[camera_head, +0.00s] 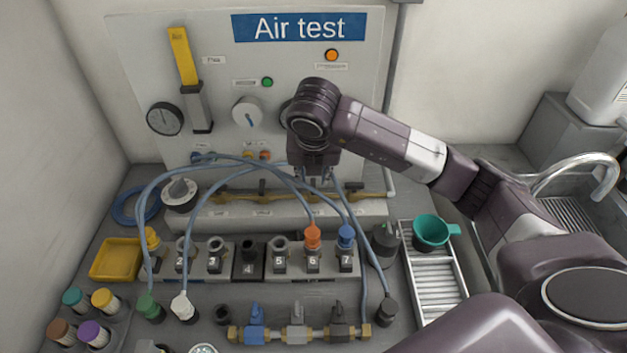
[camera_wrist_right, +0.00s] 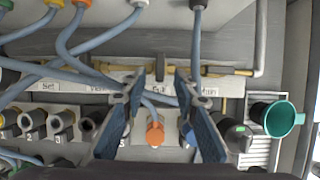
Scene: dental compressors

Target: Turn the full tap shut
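A brass pipe (camera_head: 230,196) with dark tap handles runs along the grey ledge under the panel. My right gripper (camera_head: 314,177) reaches down over the right part of this pipe and hides the tap there. In the right wrist view the gripper (camera_wrist_right: 160,85) is open, one blue-padded finger on each side. A dark tap handle (camera_wrist_right: 165,66) stands between and just beyond the fingertips, apparently crosswise to the pipe. A small label (camera_wrist_right: 158,89) below it is partly covered by a hose and seems to read "Full". Contact is not visible. My left gripper is out of view.
Blue-grey hoses (camera_head: 240,165) arch close to the gripper. Numbered sockets stand in front, with an orange plug (camera_head: 313,238) and a blue plug (camera_head: 346,236). A green cup (camera_head: 430,231) sits on a ribbed drainer (camera_head: 440,285) to the right. A yellow tray (camera_head: 116,259) lies left.

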